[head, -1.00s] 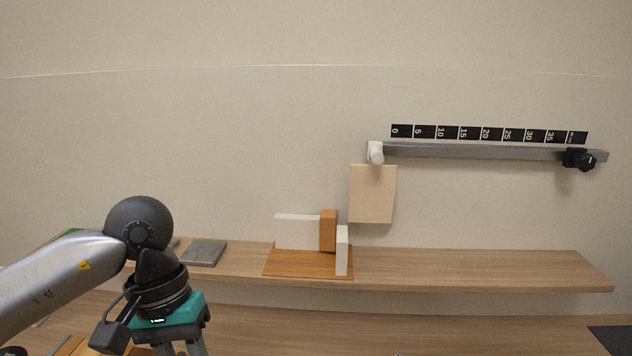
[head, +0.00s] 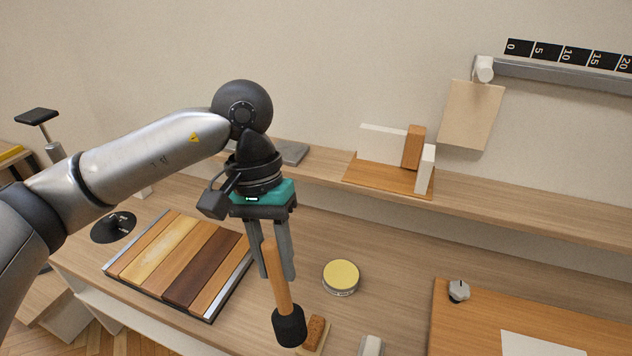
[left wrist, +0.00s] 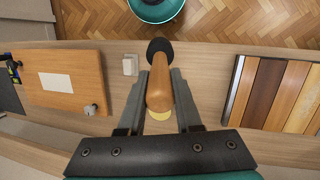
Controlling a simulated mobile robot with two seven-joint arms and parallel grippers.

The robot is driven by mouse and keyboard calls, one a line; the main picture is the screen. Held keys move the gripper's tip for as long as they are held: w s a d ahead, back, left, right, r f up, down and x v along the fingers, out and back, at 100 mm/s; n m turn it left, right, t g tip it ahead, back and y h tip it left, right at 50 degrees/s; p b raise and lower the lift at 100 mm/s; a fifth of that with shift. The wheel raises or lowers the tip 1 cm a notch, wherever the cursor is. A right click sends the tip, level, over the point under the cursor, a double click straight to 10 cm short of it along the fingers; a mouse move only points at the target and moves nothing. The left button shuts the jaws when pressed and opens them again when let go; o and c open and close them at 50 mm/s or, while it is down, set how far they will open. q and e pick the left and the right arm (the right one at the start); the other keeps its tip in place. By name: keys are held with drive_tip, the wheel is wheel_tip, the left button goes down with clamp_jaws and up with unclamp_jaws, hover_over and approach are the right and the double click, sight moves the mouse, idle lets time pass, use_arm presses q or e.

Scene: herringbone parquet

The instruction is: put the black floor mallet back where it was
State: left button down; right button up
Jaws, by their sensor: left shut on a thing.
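The black floor mallet has a wooden handle (head: 281,285) and a black head (head: 289,326). My left gripper (head: 275,272) is shut on the handle, with the head pointing down over the front part of the workbench (head: 235,332). I cannot tell whether the head touches the bench. In the left wrist view the handle (left wrist: 159,88) sits between the fingers of the left gripper (left wrist: 160,98), and the black head (left wrist: 160,48) shows beyond it. My right gripper is not in view.
A yellow-lidded tin (head: 341,276) stands right of the mallet. A cork-coloured block (head: 315,331) and a small pale block (head: 370,346) lie close to the head. A panel of wood strips (head: 180,262) lies left. An orange board (head: 470,315) lies right. A shelf (head: 490,215) runs behind.

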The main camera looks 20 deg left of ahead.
use_arm(q)
drive_tip(key=w+a+r+n+t+y+p, duration=0.2)
drive_tip(key=w+a+r+n+p, duration=0.3)
drive_tip(key=a+n, duration=0.4)
wheel_tip(320, 180, down, 19)
drive_tip(key=b, duration=0.2)
drive_tip(key=shift+w+d, duration=0.2)
drive_tip(key=shift+w, duration=0.05)
drive_tip(key=shift+b, duration=0.3)
drive_tip(key=shift+f, duration=0.2)
drive_tip(key=c, duration=0.6)
unclamp_jaws()
drive_tip(key=shift+r, duration=0.1)
